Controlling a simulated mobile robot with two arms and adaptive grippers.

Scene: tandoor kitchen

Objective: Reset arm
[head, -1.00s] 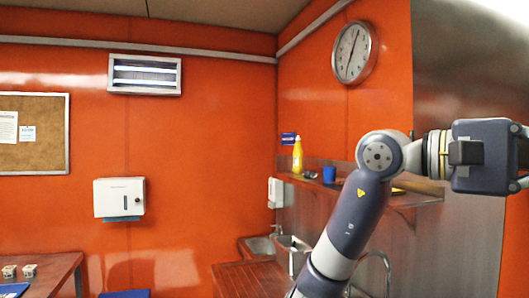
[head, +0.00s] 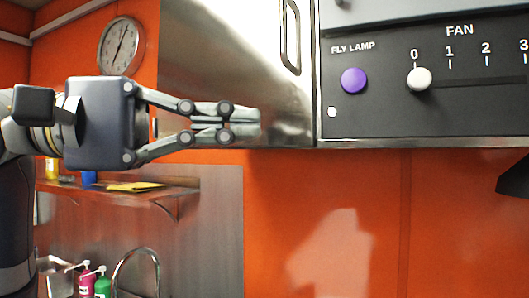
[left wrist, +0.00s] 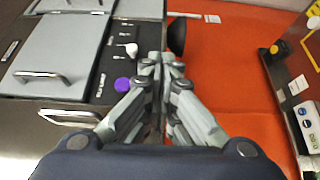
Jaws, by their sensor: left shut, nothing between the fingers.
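My left gripper (head: 240,122) comes in from the left in the head view, level and pointing right. Its fingers are shut with nothing between them. It is in front of the steel hood and the orange wall, left of the control panel (head: 385,115). The panel carries a purple FLY LAMP button (head: 354,80) and a white FAN slider knob (head: 419,78) at 0. The left wrist view shows the shut fingertips (left wrist: 164,62) beside the panel, with the purple button (left wrist: 122,84) and the white knob (left wrist: 131,49) to their left. My right gripper is not in view.
A steel cabinet door with a handle (head: 291,38) is left of the panel. Below left are a shelf with a yellow item (head: 135,187), a tap (head: 150,252), and pink and green bottles (head: 102,284). A clock (head: 119,46) hangs on the wall. The orange wall below the panel is clear.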

